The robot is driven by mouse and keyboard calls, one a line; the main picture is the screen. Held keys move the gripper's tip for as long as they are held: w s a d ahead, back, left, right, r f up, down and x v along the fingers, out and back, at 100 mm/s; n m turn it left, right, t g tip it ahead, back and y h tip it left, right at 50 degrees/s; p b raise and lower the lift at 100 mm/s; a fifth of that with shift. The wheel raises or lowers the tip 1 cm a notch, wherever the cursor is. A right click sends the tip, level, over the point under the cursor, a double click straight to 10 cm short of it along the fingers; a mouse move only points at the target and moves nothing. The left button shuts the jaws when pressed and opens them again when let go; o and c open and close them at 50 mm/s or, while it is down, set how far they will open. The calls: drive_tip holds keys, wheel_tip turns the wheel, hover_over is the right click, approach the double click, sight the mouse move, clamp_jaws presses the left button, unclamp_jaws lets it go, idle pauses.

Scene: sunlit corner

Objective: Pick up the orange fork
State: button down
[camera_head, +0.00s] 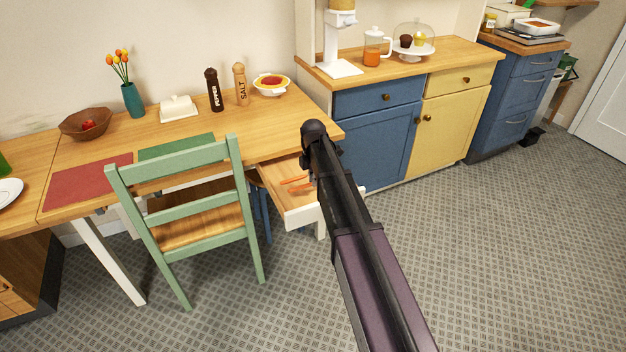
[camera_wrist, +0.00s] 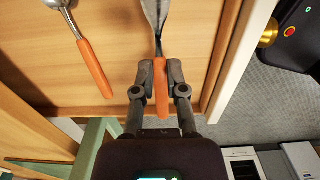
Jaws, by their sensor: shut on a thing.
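The orange fork (camera_wrist: 161,98) has an orange handle and a grey metal neck. Its head is cut off by the top edge of the wrist view, so I cannot see tines. My gripper (camera_wrist: 160,75) is shut on its handle, one finger on each side. The fork is over the wooden floor of the open drawer (camera_wrist: 110,45); I cannot tell whether it touches it. In the head view, orange handles (camera_head: 295,179) show in the drawer, and my arm hides the gripper's fingers.
A second orange-handled utensil (camera_wrist: 95,68), with a rounded metal head, lies to the left in the drawer. A green chair (camera_head: 190,195) stands left of the drawer, before the wooden table (camera_head: 225,125). Blue and yellow cabinets (camera_head: 375,140) stand to the right. Open floor lies at the right.

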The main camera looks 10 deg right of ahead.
drive_tip(key=s+r+p, duration=0.1)
drive_tip(key=s, duration=1.4)
drive_tip(key=shift+s+d+r, duration=0.15)
drive_tip(key=shift+s+d, duration=0.05)
drive_tip(key=shift+s, duration=0.2)
